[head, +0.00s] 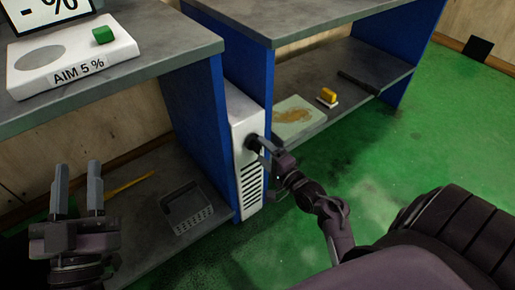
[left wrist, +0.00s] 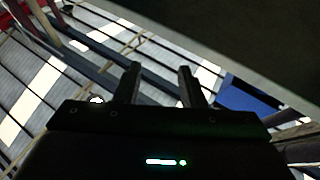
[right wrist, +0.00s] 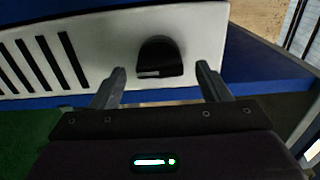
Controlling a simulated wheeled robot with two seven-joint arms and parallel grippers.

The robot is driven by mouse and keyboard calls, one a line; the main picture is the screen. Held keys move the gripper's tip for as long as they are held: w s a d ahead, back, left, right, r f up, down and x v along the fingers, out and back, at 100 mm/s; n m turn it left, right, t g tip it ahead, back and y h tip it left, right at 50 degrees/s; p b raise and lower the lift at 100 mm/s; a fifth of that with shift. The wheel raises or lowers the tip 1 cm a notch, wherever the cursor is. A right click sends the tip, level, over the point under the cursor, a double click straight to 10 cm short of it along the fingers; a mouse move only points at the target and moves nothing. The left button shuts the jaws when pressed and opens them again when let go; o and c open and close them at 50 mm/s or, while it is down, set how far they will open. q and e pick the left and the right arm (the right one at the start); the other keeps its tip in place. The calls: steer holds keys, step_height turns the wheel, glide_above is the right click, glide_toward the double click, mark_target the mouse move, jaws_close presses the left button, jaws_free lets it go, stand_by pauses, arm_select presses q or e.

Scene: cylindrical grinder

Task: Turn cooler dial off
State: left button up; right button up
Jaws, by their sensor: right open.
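The cooler (head: 245,115) is a white upright panel with black vent slots, standing between two blue bench sides. Its black dial (head: 251,142) is on the upper front. In the right wrist view the dial (right wrist: 160,58) is a black rounded knob with a pale mark near its lower edge. My right gripper (head: 266,146) is at the dial in the head view. In the right wrist view its fingers (right wrist: 160,85) are open, one on each side below the dial, with nothing between them. My left gripper (head: 78,180) is open and empty at the lower left, away from the cooler; its fingers (left wrist: 160,85) stand apart.
A white AIM 5 % board (head: 60,75) with a green block (head: 103,35) is on the left bench. A grey basket (head: 186,208) and a yellow stick (head: 128,183) lie on the lower shelf. A stained tray (head: 292,117) and a yellow-topped brush (head: 327,97) are on the right shelf.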

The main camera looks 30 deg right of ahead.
mark_target(261, 149)
steer(key=w, duration=0.2)
steer(key=shift+w+a+b, duration=0.1)
steer(key=shift+w+b, duration=0.3)
steer(key=shift+w, duration=0.3)
arm_select(q)
steer(key=s+a+r+t+h, duration=0.1)
steer(key=s+r+t+h, duration=0.1)
steer(key=r, duration=0.5)
steer(key=shift+s+a+t, duration=0.35)
steer(key=shift+s+t, duration=0.35)
steer(key=shift+t, duration=0.2)
